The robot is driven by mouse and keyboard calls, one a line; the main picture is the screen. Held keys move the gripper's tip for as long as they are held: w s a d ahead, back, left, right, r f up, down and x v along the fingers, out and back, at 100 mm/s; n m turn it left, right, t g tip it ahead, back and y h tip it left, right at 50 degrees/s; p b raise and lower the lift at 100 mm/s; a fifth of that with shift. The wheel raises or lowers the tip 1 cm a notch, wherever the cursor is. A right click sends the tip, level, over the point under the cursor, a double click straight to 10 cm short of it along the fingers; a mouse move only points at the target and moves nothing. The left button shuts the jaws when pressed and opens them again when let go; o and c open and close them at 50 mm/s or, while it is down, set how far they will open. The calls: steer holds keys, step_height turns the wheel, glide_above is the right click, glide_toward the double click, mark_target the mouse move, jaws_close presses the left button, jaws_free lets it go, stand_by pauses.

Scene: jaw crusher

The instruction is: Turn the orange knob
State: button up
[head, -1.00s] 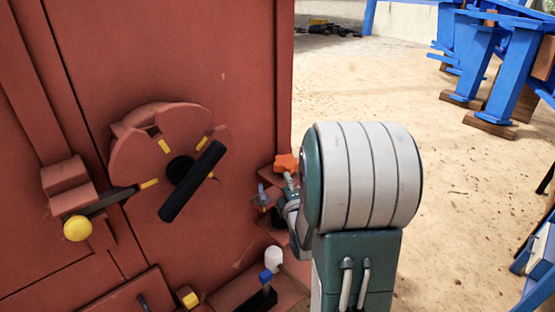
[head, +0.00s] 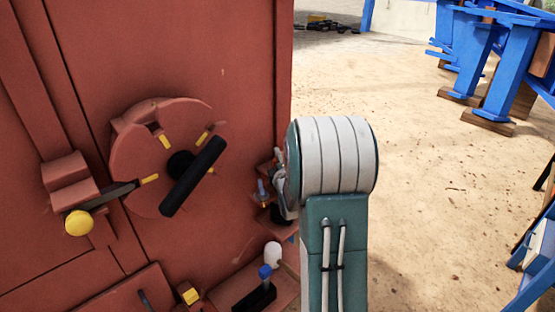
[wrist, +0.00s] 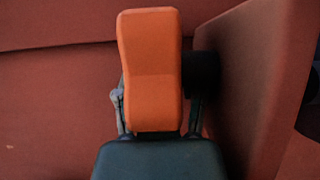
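The orange knob (wrist: 151,70) fills the upper middle of the wrist view. A short black part (wrist: 201,74) shows at its right, between it and a red panel. My gripper (wrist: 158,112) comes up from below in the wrist view, with its fingers apart, one by each side of the knob's lower part. The fingertips are partly hidden, and I cannot tell whether they touch the knob. In the head view my gripper (head: 281,172) is partly hidden behind my arm, close to the red machine's right edge. The orange knob is not clearly visible there.
The red machine (head: 190,60) fills the left of the head view. It carries a round plate with a black handle (head: 193,177) and a yellow-knobbed lever (head: 78,223). A white-topped switch (head: 273,255) stands below my gripper. Sandy floor on the right is open, with blue trestles (head: 505,75) behind.

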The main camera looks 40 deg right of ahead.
jaws_close()
steer(key=shift+s+f+n+y, duration=0.1)
steer(key=shift+s+n+y, duration=0.05)
steer(key=shift+n+y, duration=0.2)
